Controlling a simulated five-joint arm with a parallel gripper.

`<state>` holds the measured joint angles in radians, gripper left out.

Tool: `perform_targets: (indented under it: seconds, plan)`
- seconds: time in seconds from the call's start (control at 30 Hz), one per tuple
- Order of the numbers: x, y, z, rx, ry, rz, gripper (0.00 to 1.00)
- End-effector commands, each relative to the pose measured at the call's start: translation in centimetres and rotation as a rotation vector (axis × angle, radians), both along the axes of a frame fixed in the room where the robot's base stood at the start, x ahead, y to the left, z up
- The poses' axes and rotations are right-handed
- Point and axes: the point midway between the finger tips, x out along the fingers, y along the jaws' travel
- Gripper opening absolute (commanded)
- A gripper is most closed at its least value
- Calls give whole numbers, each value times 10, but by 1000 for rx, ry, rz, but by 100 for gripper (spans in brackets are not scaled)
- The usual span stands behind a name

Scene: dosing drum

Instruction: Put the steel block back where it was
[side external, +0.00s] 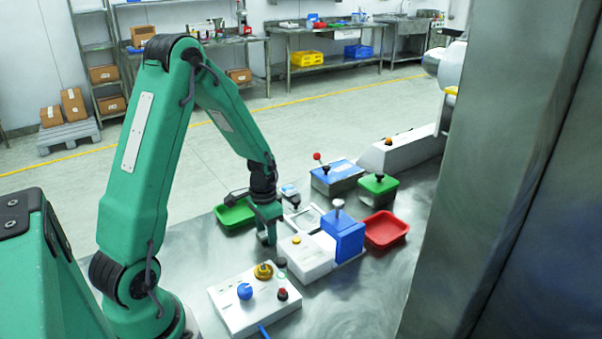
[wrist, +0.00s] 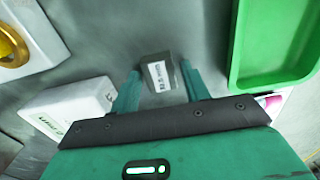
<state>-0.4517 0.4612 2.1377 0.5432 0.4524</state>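My gripper (side external: 267,238) points straight down close to the steel table, between the green tray and the white boxes. In the wrist view the steel block (wrist: 158,73), grey with a white printed label, shows between the tips of my gripper's two green fingers (wrist: 159,72). The fingers stand apart, one on each side of the block. Its right side looks very near the right fingertip, and a thin gap seems to show on the left. I cannot tell whether the fingers press on it. In the side view the block is not discernible at the fingers.
A green tray (side external: 235,216) lies just behind my gripper. A white box with a yellow button (side external: 297,258) and a blue block (side external: 344,238) stand to the right. A knobbed control panel (side external: 252,308) is in front. A red tray (side external: 386,230) is farther right.

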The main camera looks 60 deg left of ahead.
Motion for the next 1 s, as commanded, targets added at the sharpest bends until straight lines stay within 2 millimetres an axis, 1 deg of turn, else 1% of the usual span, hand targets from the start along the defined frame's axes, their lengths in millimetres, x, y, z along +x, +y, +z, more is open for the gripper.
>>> perform_targets:
  seconds: [0.37,0.57,0.77,1.0]
  plan:
    - [0,0,1,0,0,0,54]
    - [1,0,8,1,-2,0,54]
    - [1,0,26,1,-3,0,54]
    - [1,1,62,2,-5,0,54]
